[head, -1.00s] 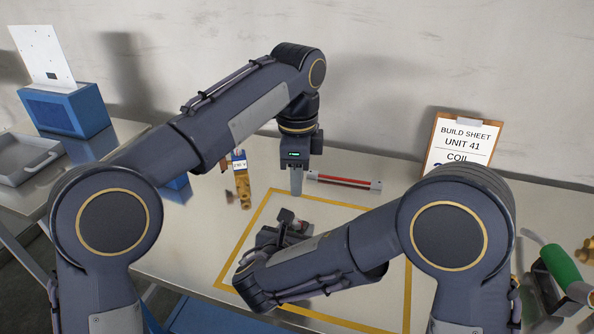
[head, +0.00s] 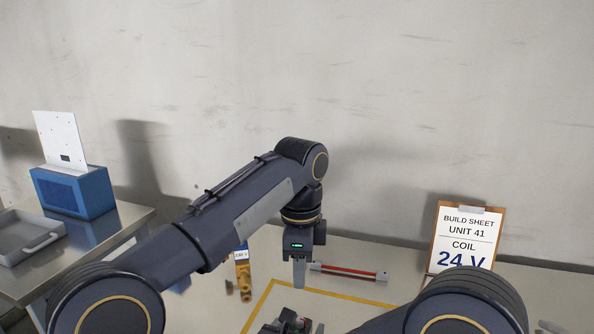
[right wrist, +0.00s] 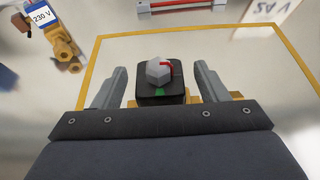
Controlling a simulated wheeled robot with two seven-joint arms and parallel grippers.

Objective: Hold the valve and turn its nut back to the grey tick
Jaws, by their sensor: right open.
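In the right wrist view the valve is a black block (right wrist: 147,97) with brass showing at its sides. A pale grey hexagonal nut (right wrist: 158,73) with a red mark sits on it, and a green mark shows on the block's near face. My right gripper (right wrist: 160,70) is open, one finger on each side of the nut with gaps between. I cannot make out a grey tick. In the head view my left gripper (head: 299,274) points down above the table; its fingers are seen edge-on, so their opening is unclear. The valve is mostly cut off there.
A brass part with a 230 V label (head: 243,275) stands left of the yellow outline (head: 262,297). A red bar with grey ends (head: 349,272) lies behind it. The build sheet (head: 465,238) reads unit 41, coil 24 V. A blue box (head: 73,192) and tray (head: 28,240) are at left.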

